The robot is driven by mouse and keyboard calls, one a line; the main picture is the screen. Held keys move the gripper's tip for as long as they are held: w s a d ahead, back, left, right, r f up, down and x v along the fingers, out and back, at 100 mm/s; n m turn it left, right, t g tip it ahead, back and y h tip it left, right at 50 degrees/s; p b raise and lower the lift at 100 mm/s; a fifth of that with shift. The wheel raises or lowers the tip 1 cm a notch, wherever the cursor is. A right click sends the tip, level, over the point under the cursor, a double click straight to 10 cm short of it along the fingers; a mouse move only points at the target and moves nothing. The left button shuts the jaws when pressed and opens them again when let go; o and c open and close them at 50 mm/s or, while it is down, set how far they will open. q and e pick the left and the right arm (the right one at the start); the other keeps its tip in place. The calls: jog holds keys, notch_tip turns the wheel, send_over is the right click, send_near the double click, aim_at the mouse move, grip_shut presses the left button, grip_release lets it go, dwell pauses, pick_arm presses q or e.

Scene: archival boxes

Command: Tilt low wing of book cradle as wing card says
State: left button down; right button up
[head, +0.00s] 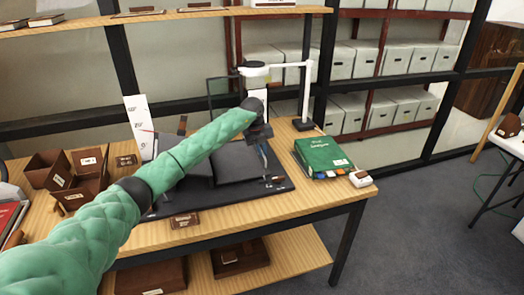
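The book cradle is dark, and its low right wing (236,168) lies nearly flat on a black base (283,184). Its left part is mostly hidden behind my green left arm. My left gripper (266,160) hangs above the right end of the cradle, fingers pointing down; whether it touches the wing is unclear. Its fingers are small and partly covered, so I cannot tell whether they are open. A white card with angle-like markings (134,112) stands behind the cradle at left; its text is too small to read surely. A small brown label block (184,220) sits at the front. My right gripper is out of view.
A green book (322,154) lies right of the cradle, with a small white-topped block (361,178) beside it. A white stand (304,95) rises behind. Brown open boxes (75,178) fill the table's left. Shelves of grey boxes (383,112) stand behind.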

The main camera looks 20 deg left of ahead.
pick_arm(q)
jog(key=shift+r, duration=0.1)
